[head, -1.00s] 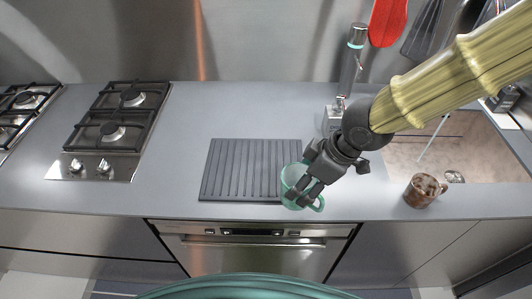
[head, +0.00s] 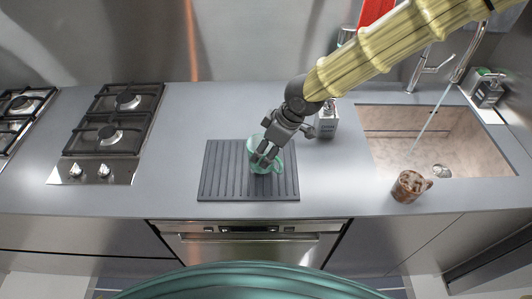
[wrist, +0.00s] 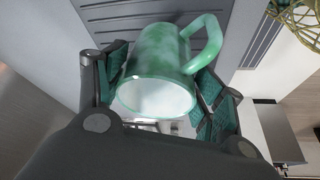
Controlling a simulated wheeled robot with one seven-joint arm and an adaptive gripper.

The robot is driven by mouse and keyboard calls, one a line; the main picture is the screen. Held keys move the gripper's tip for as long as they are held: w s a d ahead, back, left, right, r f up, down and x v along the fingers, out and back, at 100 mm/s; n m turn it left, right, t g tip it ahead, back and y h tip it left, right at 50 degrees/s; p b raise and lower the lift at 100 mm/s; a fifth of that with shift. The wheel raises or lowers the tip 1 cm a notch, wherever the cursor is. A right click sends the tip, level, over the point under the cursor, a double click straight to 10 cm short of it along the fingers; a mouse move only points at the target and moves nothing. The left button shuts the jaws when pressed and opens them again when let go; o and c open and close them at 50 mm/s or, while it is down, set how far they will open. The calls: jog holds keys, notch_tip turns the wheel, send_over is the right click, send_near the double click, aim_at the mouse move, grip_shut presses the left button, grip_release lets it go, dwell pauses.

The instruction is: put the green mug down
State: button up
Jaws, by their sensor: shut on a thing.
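The green mug (head: 279,160) is in my gripper, over the right part of the dark ridged mat (head: 222,178) in the head view. In the wrist view the green mug (wrist: 160,62) sits between the two finger pads, with its pale opening toward the camera and its handle at the upper right. My gripper (head: 266,158) is shut on the mug; it also shows in the wrist view (wrist: 160,95). I cannot tell whether the mug touches the mat. The gripper hides part of the mug in the head view.
A brown mottled mug (head: 408,187) stands at the front edge of the sink (head: 440,140). A soap dispenser (head: 326,124) stands behind my arm. A gas hob (head: 112,125) is at the left. The counter between hob and mat is clear.

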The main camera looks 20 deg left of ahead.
jog(key=f, duration=0.1)
jog(key=f+p, duration=0.1)
jog(key=f, duration=0.1)
jog(key=shift+w+a+f, duration=0.15)
jog(key=shift+a+f, duration=0.05)
jog(key=shift+f, duration=0.05)
jog(key=shift+d+f, duration=0.1)
jog(key=o, duration=1.3)
jog(key=b+v, duration=0.1)
jog(key=v, duration=1.1)
jog(key=shift+b, duration=0.4)
